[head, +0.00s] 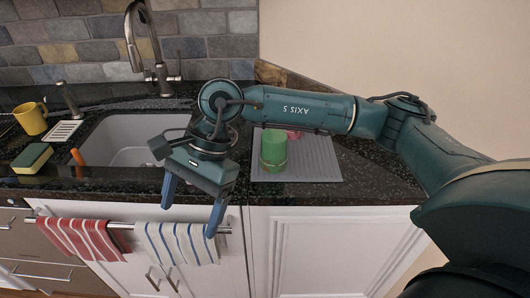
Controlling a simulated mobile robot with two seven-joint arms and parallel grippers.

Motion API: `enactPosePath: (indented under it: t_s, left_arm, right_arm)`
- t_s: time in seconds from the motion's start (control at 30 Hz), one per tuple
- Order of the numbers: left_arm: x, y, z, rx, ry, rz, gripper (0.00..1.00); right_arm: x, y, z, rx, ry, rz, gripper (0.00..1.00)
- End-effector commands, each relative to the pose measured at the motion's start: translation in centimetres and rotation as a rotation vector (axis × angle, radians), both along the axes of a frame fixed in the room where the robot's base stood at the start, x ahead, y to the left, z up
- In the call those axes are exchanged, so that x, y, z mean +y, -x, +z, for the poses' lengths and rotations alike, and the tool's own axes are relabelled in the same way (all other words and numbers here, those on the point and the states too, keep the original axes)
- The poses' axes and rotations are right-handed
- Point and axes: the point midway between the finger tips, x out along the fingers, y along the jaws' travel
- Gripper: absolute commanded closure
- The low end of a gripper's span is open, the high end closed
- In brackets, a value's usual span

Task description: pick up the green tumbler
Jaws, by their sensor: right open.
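The green tumbler (273,153) stands upright on a grey ribbed drying mat (318,160) to the right of the sink. A pale band runs around its lower part. My right gripper (188,211) is open and empty. It hangs in front of the counter's front edge, left of the tumbler and apart from it, with its fingers pointing down. My left gripper is not in view.
A pinkish-red object (294,134), partly hidden, is behind the tumbler. A sink (110,138) with a tall faucet (160,50) lies to the left. A yellow mug (32,118) and a sponge (33,158) stand far left. Striped towels (178,243) hang on a front rail.

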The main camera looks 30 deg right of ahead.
Motion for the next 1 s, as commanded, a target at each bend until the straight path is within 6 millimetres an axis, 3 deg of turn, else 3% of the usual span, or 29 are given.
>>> enactPosePath:
  t_s: [0.03, 0.1, 0.2, 0.33, 0.5, 0.8, 1.0]
  left_arm:
    - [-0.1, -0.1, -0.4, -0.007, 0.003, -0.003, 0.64]
    - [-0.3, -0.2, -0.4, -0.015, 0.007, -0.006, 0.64]
    - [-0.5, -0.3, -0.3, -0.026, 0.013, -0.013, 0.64]
    - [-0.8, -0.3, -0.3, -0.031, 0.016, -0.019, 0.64]
    - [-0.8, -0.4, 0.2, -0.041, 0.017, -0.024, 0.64]
    - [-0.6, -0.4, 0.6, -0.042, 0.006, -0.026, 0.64]
    - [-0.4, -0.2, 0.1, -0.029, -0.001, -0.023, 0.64]
  right_arm:
    - [-3.2, -2.0, 0.2, -0.113, 0.137, 0.03, 0.19]
    - [-7.6, -4.1, 1.2, -0.229, 0.323, 0.065, 0.19]
    - [-12.9, -6.2, 3.4, -0.337, 0.544, 0.085, 0.19]
    - [-17.4, -7.4, 6.1, -0.403, 0.732, 0.082, 0.19]
    - [-19.7, -7.9, 6.8, -0.42, 0.82, 0.075, 0.19]
    - [-21.4, -9.1, 1.9, -0.419, 0.819, 0.075, 0.19]
    - [-21.9, -9.5, 0.3, -0.422, 0.818, 0.075, 0.19]
